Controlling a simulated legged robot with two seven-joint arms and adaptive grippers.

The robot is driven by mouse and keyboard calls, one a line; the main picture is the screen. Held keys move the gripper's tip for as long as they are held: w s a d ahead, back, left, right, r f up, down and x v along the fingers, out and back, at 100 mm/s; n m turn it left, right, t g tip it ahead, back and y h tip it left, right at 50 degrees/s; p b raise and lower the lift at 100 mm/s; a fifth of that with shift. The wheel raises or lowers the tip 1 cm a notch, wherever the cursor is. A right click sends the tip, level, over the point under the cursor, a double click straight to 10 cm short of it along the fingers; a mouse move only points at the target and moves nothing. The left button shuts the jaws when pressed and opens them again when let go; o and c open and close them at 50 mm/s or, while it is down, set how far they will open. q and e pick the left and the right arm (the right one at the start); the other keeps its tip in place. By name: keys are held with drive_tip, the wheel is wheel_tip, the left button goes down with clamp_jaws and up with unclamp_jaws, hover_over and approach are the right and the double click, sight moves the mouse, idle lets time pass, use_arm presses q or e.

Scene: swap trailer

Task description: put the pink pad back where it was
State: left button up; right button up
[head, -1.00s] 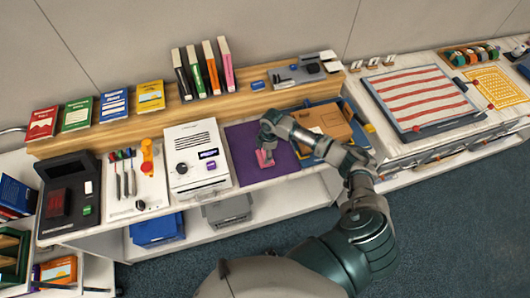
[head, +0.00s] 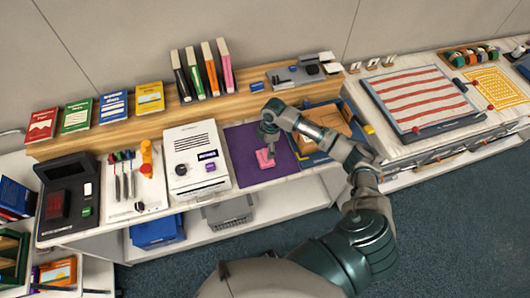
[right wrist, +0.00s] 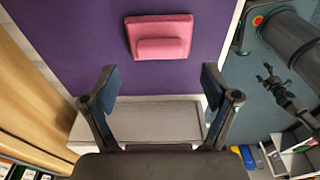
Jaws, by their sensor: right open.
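The pink pad (head: 265,158) lies on the purple mat (head: 243,142) on the workbench, near the mat's front half. It also shows in the right wrist view (right wrist: 160,37), flat on the purple surface with a raised block on it. My right gripper (head: 270,139) is just above and behind the pad in the head view. In the right wrist view its two fingers (right wrist: 159,92) are spread apart with nothing between them, and the pad is beyond the tips, apart from them. My left gripper is in neither view.
A white machine (head: 196,160) stands left of the mat. A blue tray with a cardboard box (head: 325,122) is at its right. Upright books (head: 203,70) and a grey tray (head: 303,73) stand on the wooden shelf behind. A striped board (head: 420,97) lies on the right-hand bench.

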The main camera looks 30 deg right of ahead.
wheel_tip(320, 180, up, 6)
drive_tip(key=shift+d+r, duration=0.25)
drive_tip(key=shift+d, duration=0.2)
